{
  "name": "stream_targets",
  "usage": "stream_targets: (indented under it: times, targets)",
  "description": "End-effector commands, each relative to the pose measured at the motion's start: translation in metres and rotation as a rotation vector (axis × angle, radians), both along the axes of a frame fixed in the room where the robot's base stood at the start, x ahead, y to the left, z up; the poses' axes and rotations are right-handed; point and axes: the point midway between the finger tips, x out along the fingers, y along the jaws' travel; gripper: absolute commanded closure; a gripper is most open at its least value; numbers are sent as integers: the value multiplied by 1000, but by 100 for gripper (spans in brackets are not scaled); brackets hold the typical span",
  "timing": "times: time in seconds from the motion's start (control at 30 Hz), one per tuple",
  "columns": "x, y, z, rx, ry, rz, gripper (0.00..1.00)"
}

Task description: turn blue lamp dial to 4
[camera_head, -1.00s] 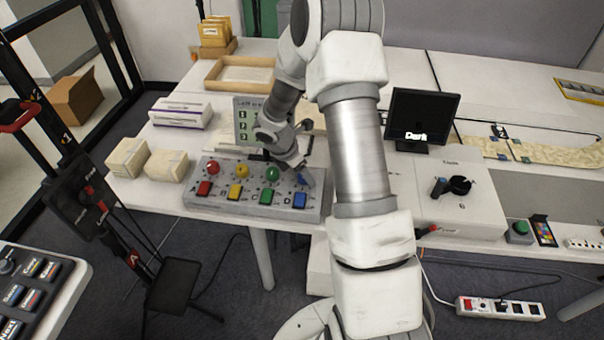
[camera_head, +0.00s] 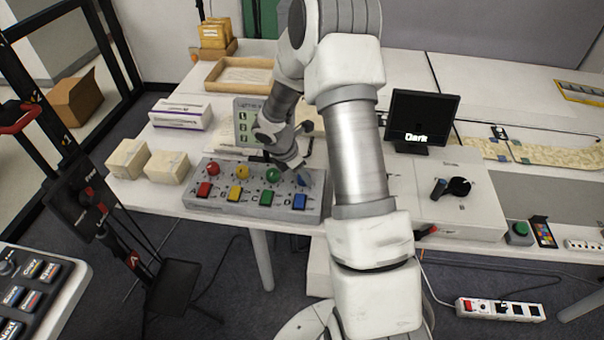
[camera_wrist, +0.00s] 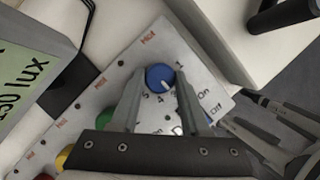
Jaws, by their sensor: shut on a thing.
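The blue lamp dial (camera_wrist: 159,76) is a round knob at the end of a grey control panel (camera_head: 226,208). It also shows in the head view (camera_head: 304,181), partly covered by my gripper (camera_head: 299,171). In the wrist view my gripper (camera_wrist: 162,88) has one finger on each side of the blue dial and is shut on it. A short white mark on the dial's face points toward the lower right of that picture. Printed numbers ring the dial; 1, 4 and 5 can be read, and others are hidden by a finger.
Red (camera_head: 212,168), yellow (camera_head: 242,171) and green (camera_head: 273,174) dials sit left of the blue one. Coloured switches, including a blue switch (camera_head: 300,201), line the panel's front. A sign (camera_head: 247,122) stands behind. A black screen (camera_head: 422,119) reads "Dark".

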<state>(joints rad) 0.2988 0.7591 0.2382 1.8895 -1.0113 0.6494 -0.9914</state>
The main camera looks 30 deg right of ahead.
Motion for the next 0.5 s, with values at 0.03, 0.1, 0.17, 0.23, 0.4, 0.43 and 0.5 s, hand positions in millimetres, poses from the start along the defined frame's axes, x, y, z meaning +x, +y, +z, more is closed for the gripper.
stream_targets:
  times: [0.03,0.1,0.17,0.23,0.4,0.43,0.5]
  targets:
    - [1,0,1,-1,-1,-17,100]
    - [1,0,1,-1,0,-53,100]
    - [1,0,1,-1,0,-90,100]
    - [2,1,1,0,0,-139,100]
    - [3,1,1,-1,0,-275,100]
    - [3,1,1,-1,-1,-300,100]
    - [3,0,1,-2,0,-356,100]
